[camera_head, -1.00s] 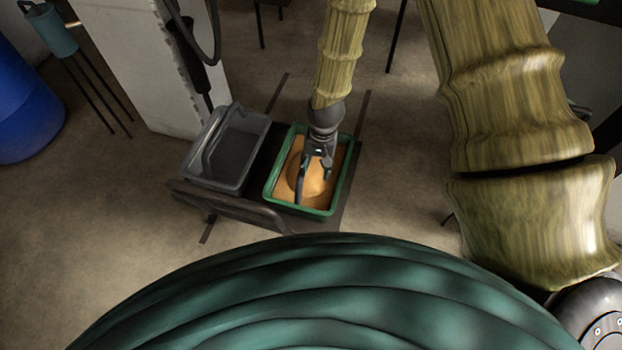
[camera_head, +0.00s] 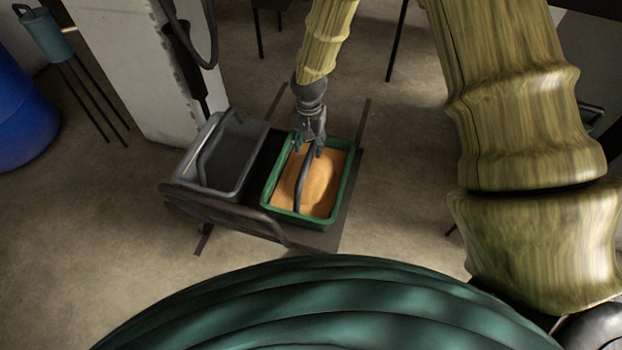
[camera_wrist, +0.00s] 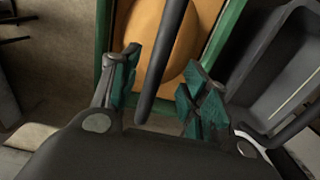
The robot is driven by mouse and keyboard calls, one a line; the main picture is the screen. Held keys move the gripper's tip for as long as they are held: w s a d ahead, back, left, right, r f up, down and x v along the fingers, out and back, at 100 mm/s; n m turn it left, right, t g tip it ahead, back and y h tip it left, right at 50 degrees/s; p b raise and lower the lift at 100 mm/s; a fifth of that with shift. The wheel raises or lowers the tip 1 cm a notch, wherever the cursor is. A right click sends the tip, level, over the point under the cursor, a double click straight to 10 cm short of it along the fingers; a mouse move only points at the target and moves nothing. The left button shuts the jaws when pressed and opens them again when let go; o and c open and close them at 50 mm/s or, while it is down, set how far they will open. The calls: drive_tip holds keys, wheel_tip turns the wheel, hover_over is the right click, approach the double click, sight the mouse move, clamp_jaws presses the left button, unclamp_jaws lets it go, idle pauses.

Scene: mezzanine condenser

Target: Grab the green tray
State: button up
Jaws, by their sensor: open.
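The green tray (camera_head: 347,187) sits on a dark low cart, with an orange-tan filling and a dark curved bar handle (camera_head: 301,186) arching over it. My gripper (camera_head: 309,146) is at the tray's far edge in the head view, above the far end of the handle. In the wrist view the green tray (camera_wrist: 104,43) is ahead, and the dark handle (camera_wrist: 165,50) runs between the two open, teal-padded fingers of my gripper (camera_wrist: 160,95). The fingers stand apart on either side of the handle. I cannot tell whether either finger touches it.
A grey tray (camera_head: 234,183) with its own handle stands left of the green one, also visible in the wrist view (camera_wrist: 255,80). The cart (camera_head: 270,228) has a dark rail at the near side. A pale pillar (camera_head: 140,70) and a blue barrel (camera_head: 20,110) stand left.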

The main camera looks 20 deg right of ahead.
sight(310, 152)
drive_tip(key=shift+w+d+f+b, duration=0.15)
drive_tip(key=shift+f+b, duration=0.3)
drive_tip(key=shift+f, duration=2.1)
drive_tip(key=shift+c, duration=0.5)
clamp_jaws()
drive_tip(key=shift+r, duration=0.1)
